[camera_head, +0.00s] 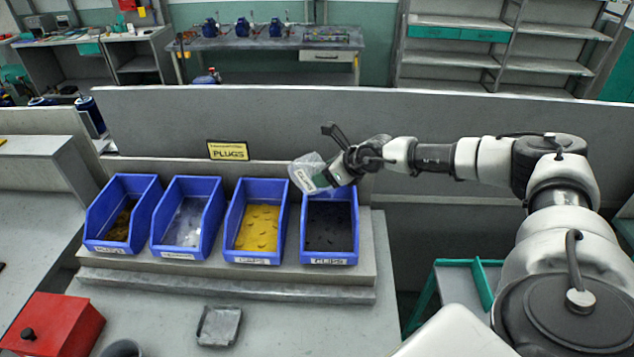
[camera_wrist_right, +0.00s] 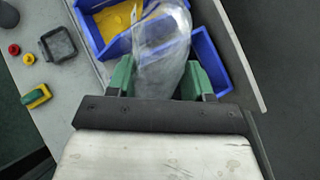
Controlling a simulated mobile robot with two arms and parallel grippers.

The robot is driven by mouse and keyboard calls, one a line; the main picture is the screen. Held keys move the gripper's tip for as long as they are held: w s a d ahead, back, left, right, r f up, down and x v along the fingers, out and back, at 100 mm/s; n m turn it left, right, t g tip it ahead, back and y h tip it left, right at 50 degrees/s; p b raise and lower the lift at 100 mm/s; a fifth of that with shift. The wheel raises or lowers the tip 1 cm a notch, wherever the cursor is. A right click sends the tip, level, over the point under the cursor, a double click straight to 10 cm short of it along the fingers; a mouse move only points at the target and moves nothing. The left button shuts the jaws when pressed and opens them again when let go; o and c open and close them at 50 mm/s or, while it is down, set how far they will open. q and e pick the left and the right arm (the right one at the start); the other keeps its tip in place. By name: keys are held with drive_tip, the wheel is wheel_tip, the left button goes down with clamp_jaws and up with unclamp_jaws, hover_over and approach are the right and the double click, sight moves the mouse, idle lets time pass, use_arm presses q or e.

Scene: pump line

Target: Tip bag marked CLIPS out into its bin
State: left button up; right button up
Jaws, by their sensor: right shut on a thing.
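My right gripper (camera_head: 334,175) is shut on a clear plastic bag (camera_head: 306,173) with a pale label too small to read. The bag is tilted and hangs out to the left, above the back of the two right-hand bins. In the right wrist view the bag (camera_wrist_right: 162,50) shows between the green fingers (camera_wrist_right: 160,80); I cannot tell how much is in it. Four blue bins stand in a row; the rightmost bin (camera_head: 329,257) holds dark pieces, and its label is blurred. The third bin (camera_head: 238,257) holds yellow pieces. My left gripper is not in view.
The second bin (camera_head: 178,247) holds whitish pieces, the leftmost bin (camera_head: 105,241) brown ones. A PLUGS sign (camera_head: 228,150) is on the grey partition (camera_head: 250,115) behind. A grey tray (camera_head: 219,325) and a red box (camera_head: 52,325) are in front.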

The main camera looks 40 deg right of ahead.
drive_tip(key=shift+r+g+h, duration=0.3)
drive_tip(key=shift+g, duration=0.6)
drive_tip(key=g, duration=0.1)
drive_tip(key=g+h, duration=0.1)
drive_tip(key=g, duration=0.1)
drive_tip(key=shift+r, duration=0.3)
drive_tip(key=shift+r+g+h, duration=0.3)
drive_tip(key=shift+g+h, duration=0.1)
drive_tip(key=shift+g, duration=0.4)
drive_tip(key=g, duration=0.1)
drive_tip(key=g+h, duration=0.1)
drive_tip(key=shift+w+r+g, duration=0.1)
drive_tip(key=shift+r+g, duration=0.2)
drive_tip(key=shift+g, duration=0.1)
drive_tip(key=shift+s+d, duration=0.1)
drive_tip(key=shift+s, duration=0.1)
